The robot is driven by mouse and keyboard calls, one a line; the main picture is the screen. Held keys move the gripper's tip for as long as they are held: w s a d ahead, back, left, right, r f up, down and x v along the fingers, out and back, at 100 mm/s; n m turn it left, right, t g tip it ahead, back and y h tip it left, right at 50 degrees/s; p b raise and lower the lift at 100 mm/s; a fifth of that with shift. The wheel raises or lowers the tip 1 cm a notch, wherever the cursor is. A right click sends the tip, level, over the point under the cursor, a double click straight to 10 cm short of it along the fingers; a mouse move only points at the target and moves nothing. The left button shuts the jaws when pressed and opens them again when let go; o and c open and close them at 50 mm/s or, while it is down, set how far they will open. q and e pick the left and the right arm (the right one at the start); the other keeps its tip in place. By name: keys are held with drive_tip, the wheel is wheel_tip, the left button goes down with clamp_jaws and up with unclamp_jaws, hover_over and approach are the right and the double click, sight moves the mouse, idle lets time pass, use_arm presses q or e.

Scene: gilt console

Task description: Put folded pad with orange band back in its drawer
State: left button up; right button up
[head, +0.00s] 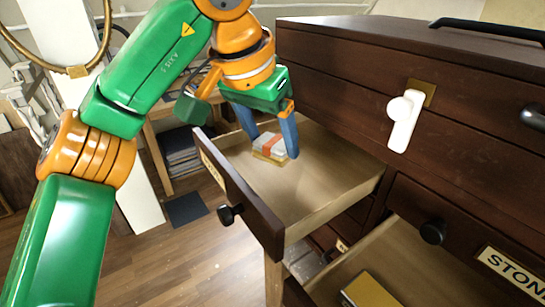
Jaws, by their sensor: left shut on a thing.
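The folded pad (271,145) is pale with an orange band across it, and a yellowish edge shows under it. It is between the blue fingers of my left gripper (269,147), which is shut on it. Pad and fingertips are inside the open upper drawer (325,165), at its left part near the drawer front. I cannot tell whether the pad touches the drawer floor. The rest of this drawer's floor is bare. My right gripper is not in view.
A lower drawer (405,262) is also open, with a gold-topped box (370,291) in it. The dark cabinet (330,60) rises close to the right of my left gripper, with a white latch (404,121) on its front. A wooden floor (190,260) lies below left.

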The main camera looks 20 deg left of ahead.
sight(265, 147)
use_arm(q)
wheel_tip(265, 147, down, 3)
drive_tip(key=shift+a+f+b, duration=0.15)
drive_tip(key=shift+b, duration=0.3)
drive_tip(key=shift+s, duration=0.25)
drive_tip(key=shift+w+f, duration=0.1)
drive_tip(key=shift+f, duration=0.05)
drive_tip(key=o, duration=1.1)
drive_tip(key=shift+o, duration=0.2)
drive_tip(key=p+v, duration=0.3)
drive_tip(key=v, duration=0.9)
drive_tip(key=shift+p, duration=0.4)
